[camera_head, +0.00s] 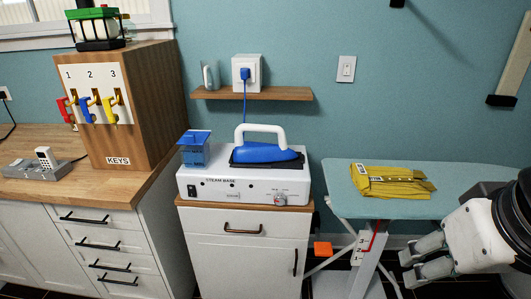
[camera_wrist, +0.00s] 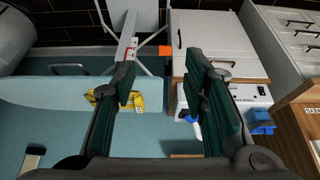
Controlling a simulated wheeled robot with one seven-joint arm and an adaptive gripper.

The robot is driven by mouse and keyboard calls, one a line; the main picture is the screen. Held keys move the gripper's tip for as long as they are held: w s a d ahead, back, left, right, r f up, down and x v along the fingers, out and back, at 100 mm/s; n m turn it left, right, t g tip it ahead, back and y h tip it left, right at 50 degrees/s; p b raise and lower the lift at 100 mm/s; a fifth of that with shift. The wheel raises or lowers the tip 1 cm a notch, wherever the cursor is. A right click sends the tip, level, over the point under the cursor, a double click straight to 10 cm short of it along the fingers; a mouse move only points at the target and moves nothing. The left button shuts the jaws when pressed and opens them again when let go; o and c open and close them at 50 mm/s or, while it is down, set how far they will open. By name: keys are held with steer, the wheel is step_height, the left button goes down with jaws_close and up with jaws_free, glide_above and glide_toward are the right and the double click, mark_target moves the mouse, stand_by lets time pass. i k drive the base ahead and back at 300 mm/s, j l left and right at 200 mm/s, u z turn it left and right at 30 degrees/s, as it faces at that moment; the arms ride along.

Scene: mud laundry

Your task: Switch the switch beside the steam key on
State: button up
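The white steam base (camera_head: 243,194) stands on a small cabinet in the head view. Its front has small dark fittings at the left, a label and a round knob (camera_head: 280,198) at the right. I cannot tell which fitting is the steam key or whether a switch beside it is on. A white wall switch (camera_head: 346,69) is above and right of the base. My gripper (camera_head: 406,270) is at the lower right, beside the ironing board and apart from the base. In the wrist view my gripper (camera_wrist: 165,85) is open and empty, with the base (camera_wrist: 243,91) beyond its right finger.
A blue iron (camera_head: 264,154) rests on the base, beside a blue water tank (camera_head: 195,150). The ironing board (camera_head: 340,190) carries folded yellow cloth (camera_head: 390,181). A wooden key box (camera_head: 150,100) with coloured keys stands left.

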mark_target(191, 188)
steer(key=i+l, duration=0.35)
steer(key=i+u, duration=0.1)
steer(key=u, duration=1.65)
